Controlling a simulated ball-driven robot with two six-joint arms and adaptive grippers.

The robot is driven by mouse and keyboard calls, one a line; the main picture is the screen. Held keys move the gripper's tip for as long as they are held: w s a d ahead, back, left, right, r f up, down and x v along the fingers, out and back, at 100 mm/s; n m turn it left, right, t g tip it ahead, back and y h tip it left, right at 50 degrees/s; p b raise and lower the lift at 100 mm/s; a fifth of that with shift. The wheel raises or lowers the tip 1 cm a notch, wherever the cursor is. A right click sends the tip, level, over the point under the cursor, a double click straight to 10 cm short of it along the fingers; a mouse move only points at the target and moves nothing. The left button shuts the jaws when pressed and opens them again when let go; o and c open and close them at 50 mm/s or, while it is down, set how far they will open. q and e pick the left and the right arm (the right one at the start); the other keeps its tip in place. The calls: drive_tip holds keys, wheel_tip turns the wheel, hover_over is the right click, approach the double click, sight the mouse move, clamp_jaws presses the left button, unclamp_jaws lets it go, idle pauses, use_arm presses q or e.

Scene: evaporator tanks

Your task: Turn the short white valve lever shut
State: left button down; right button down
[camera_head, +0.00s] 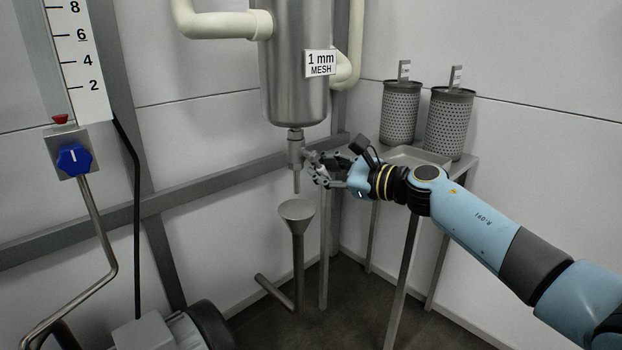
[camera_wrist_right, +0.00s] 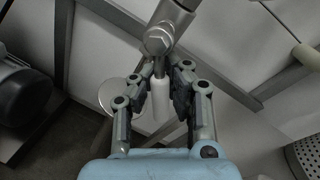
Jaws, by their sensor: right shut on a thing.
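The short white valve lever (camera_wrist_right: 161,98) sits between the fingers of my right gripper (camera_wrist_right: 162,92) in the right wrist view. The lever joins a metal valve body (camera_wrist_right: 158,40) just beyond the fingertips. In the head view the valve (camera_head: 295,148) hangs under a steel vessel (camera_head: 297,70), and my right gripper (camera_head: 318,168) reaches it from the right. The right gripper is shut on the lever. The lever itself is mostly hidden by the fingers in the head view. My left gripper is not in view.
A funnel (camera_head: 297,212) stands on a pipe below the valve. A table (camera_head: 410,156) with two perforated baskets (camera_head: 400,112) stands at the right. A blue knob (camera_head: 74,160) and a level scale (camera_head: 80,60) are at the left. A frame rail (camera_head: 220,181) runs behind.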

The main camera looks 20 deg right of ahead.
drive_tip(key=shift+d+n+h, duration=0.3)
drive_tip(key=shift+d+n, duration=0.15)
drive_tip(key=shift+n, duration=0.75)
drive_tip(key=shift+w+d+r+n+h, duration=0.15)
drive_tip(key=shift+r+n, duration=0.1)
drive_tip(key=shift+n, duration=0.35)
drive_tip(key=shift+s+d+r+n+h, duration=0.1)
drive_tip(key=shift+r+n+h, duration=0.1)
drive_tip(key=shift+n, duration=0.4)
drive_tip(key=n, duration=0.1)
drive_tip(key=r+n+h, duration=0.1)
drive_tip(key=n, duration=0.1)
drive_tip(key=shift+w+d+r+b, duration=0.15)
drive_tip(key=shift+d+b, duration=0.05)
drive_tip(key=shift+b, duration=0.1)
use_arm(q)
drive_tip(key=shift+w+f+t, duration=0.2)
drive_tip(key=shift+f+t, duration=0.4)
use_arm(e)
drive_tip(key=shift+r+n+h, duration=0.25)
drive_tip(key=shift+r+n, duration=0.1)
drive_tip(key=shift+n, duration=0.55)
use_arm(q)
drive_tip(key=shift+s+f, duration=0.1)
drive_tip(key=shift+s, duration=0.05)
